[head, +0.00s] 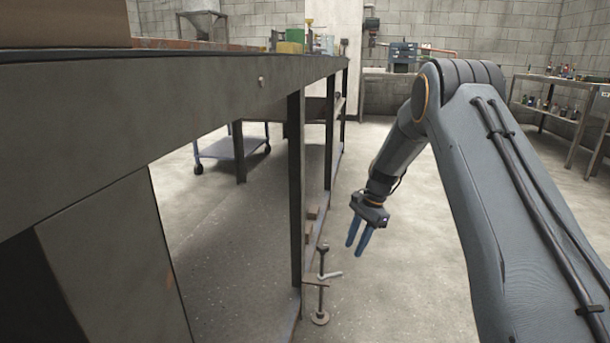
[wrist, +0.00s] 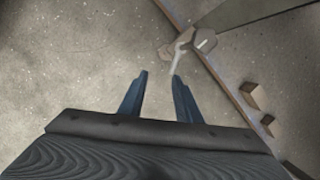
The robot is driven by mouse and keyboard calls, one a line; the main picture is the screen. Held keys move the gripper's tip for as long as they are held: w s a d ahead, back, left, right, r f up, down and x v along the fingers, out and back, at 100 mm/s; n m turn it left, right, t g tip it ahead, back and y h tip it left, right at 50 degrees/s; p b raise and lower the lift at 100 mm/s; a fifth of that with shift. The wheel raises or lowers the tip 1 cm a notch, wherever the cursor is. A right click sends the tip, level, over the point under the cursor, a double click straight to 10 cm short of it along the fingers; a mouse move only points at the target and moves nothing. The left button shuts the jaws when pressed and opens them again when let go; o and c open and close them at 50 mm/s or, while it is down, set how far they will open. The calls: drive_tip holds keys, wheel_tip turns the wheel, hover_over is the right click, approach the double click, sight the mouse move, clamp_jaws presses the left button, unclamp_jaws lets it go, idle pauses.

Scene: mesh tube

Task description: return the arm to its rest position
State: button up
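My gripper (head: 359,236) hangs at the end of my arm in the head view, to the right of the long workbench and pointing down towards the concrete floor. Its two blue fingers also show in the wrist view (wrist: 157,90). They stand apart with nothing between them, so the gripper is open and empty. A metal clamp-like stand (head: 322,283) is below and to the left of the gripper in the head view. It shows beyond the fingertips in the wrist view (wrist: 190,43), apart from them.
The workbench (head: 190,92) fills the left side, with dark legs and a low rail beside the stand. Small wooden blocks (wrist: 254,95) lie along that rail. A wheeled cart (head: 230,148) stands behind the bench. A shelf table (head: 553,112) is at the far right. Open floor (head: 400,275) lies below the gripper.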

drive_tip(key=s+r+n+t+h, duration=0.1)
drive_tip(key=s+r+n, duration=0.3)
drive_tip(key=s, duration=0.7)
drive_tip(key=s+d+r+n+t+h, duration=0.1)
drive_tip(key=s+r+n, duration=0.3)
drive_tip(key=s, duration=0.7)
drive_tip(key=s+r+n+t+h, duration=0.1)
drive_tip(key=s+r+n, duration=0.35)
drive_tip(key=s, duration=0.65)
drive_tip(key=s+a+r+n+g+y+p, duration=0.1)
drive_tip(key=s+a+r+n+p, duration=0.15)
drive_tip(key=s+a+r, duration=0.45)
drive_tip(key=s+a+r+n+g+y+p, duration=0.15)
drive_tip(key=s+a+r+n, duration=0.25)
drive_tip(key=s+a, duration=0.8)
drive_tip(key=d+r+m+h+p, duration=0.1)
drive_tip(key=d+r+m+p, duration=0.1)
drive_tip(key=d+r+p, duration=0.4)
drive_tip(key=w+d+r+m+p, duration=0.1)
drive_tip(key=d+r+p, duration=0.5)
drive_tip(key=r+p, duration=0.6)
drive_tip(key=w+d+r+m+h+p, duration=0.1)
drive_tip(key=d+r+m+p, duration=0.2)
drive_tip(key=p, duration=1.4)
drive_tip(key=d+r, duration=0.4)
drive_tip(key=r, duration=0.2)
drive_tip(key=shift+r+h+p, duration=0.2)
drive_tip(key=shift+h+p, duration=0.15)
drive_tip(key=shift+p, duration=0.05)
